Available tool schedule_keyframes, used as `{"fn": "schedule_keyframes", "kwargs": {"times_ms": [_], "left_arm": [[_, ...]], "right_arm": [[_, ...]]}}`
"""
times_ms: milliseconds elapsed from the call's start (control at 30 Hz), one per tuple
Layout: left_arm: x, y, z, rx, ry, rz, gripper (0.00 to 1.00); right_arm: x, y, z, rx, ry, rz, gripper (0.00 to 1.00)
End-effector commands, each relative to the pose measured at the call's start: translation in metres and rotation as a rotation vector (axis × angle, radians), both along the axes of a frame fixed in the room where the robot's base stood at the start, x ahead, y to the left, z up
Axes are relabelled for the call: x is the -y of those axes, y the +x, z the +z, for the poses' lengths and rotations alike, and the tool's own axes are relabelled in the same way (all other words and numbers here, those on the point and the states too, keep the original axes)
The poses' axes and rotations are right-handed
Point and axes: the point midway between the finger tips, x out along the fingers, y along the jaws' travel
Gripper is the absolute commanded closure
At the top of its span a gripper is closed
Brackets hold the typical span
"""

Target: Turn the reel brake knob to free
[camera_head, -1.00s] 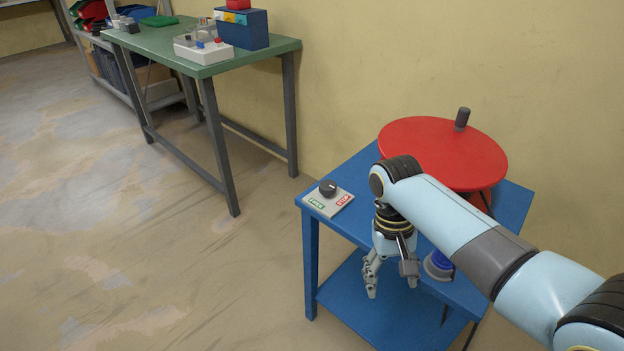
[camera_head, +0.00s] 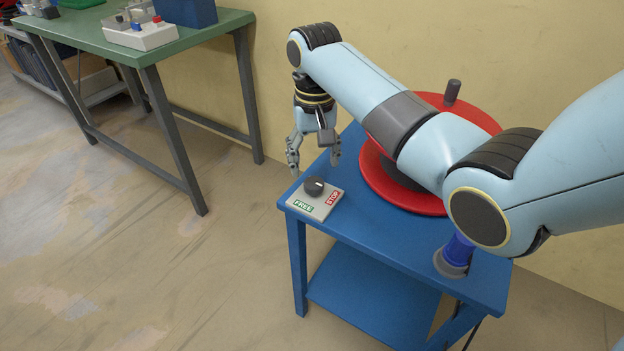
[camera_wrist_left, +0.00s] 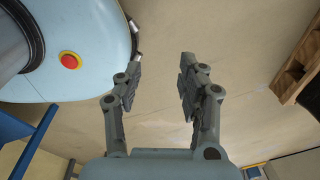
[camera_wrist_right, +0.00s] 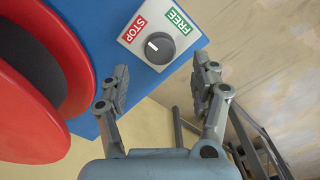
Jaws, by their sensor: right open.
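The reel brake knob (camera_head: 314,187) is a dark round knob on a light grey plate (camera_head: 326,206) at the left corner of the blue table. The plate has a green FREE label (camera_head: 303,205) and a red STOP label (camera_head: 333,198). In the right wrist view the knob (camera_wrist_right: 160,48) has a white mark pointing toward the STOP side. My right gripper (camera_head: 314,166) is open and empty, fingers down, just behind and above the knob, apart from it. My left gripper (camera_wrist_left: 161,66) is open and empty in the left wrist view; the head view does not show it.
A red reel (camera_head: 466,112) with a grey handle (camera_head: 453,91) stands on the blue table (camera_head: 385,240), partly hidden by my right arm. A blue cylinder with a grey base (camera_head: 454,257) stands nearby. A green workbench (camera_head: 85,35) is at the far left. Floor between is clear.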

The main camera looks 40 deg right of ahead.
Motion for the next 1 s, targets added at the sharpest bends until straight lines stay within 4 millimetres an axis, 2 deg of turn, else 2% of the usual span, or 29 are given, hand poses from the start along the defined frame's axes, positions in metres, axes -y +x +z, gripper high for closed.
{"fn": "schedule_keyframes", "kwargs": {"times_ms": [33,100,300,500,700,1000], "left_arm": [[0.0,-0.005,-0.005,-0.008,0.0,0.001,0.6],[0.0,-0.007,-0.009,-0.01,0.0,0.001,0.6],[0.0,0.004,-0.015,0.005,0.0,0.0,0.6],[0.0,0.016,-0.016,0.024,0.0,-0.001,0.6],[0.0,0.014,-0.016,0.021,0.0,-0.002,0.6],[0.0,0.007,-0.016,0.01,0.001,-0.001,0.6]], "right_arm": [[0.0,-0.001,-0.014,-0.004,0.001,0.0,0.36],[0.0,-0.001,-0.028,-0.004,0.001,0.0,0.36],[0.0,0.0,-0.054,-0.001,-0.001,0.0,0.36],[0.0,0.0,-0.06,0.0,-0.001,0.0,0.36],[0.0,0.0,-0.06,0.0,0.0,0.0,0.37],[0.0,0.0,-0.06,0.0,0.0,0.0,0.77]]}}
